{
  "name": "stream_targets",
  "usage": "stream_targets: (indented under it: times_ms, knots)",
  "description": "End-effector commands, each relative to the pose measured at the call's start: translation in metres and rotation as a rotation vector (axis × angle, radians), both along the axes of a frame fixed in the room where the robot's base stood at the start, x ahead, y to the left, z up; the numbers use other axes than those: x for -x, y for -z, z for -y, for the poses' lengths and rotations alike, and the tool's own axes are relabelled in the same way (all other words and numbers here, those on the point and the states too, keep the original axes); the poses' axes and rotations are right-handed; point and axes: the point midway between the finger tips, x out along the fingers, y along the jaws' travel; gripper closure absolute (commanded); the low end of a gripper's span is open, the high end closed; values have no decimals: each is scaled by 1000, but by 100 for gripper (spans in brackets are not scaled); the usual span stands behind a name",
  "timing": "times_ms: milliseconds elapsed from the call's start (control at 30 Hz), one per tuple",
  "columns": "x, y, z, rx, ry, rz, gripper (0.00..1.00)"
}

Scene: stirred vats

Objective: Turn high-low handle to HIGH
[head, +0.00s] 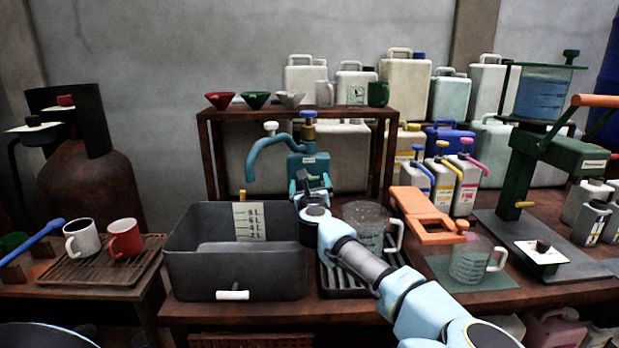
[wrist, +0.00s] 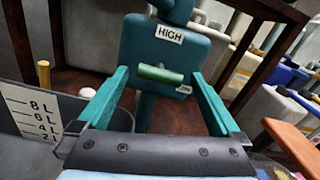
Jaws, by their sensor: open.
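The teal tap body (wrist: 145,45) faces me in the wrist view, with a HIGH label (wrist: 169,35) near its top. A small second label (wrist: 183,89), too small to read surely, is at its lower right. The green high-low handle (wrist: 158,74) is a short bar lying nearly level, below HIGH and beside the small label. My gripper (wrist: 160,76) is open, its two teal fingers on the left and right of the handle with gaps on both sides. In the head view, my gripper (head: 312,184) is in front of the tap (head: 308,164) and hides the handle.
A dark grey tank (head: 235,270) with a litre scale (head: 249,221) stands left of my gripper. A clear jug (head: 365,226) stands close on the right, beside an orange-handled device (head: 424,211). A wooden shelf (head: 300,113) frames the tap from behind.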

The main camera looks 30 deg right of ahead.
Motion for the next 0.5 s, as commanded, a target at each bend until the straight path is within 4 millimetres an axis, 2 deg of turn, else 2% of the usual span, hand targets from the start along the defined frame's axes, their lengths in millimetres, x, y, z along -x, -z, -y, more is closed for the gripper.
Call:
stream_targets:
  times_ms: [200,500]
  knots:
    - [-15,0,7,1,1,0,0]
    - [-16,0,8,1,0,0,1]
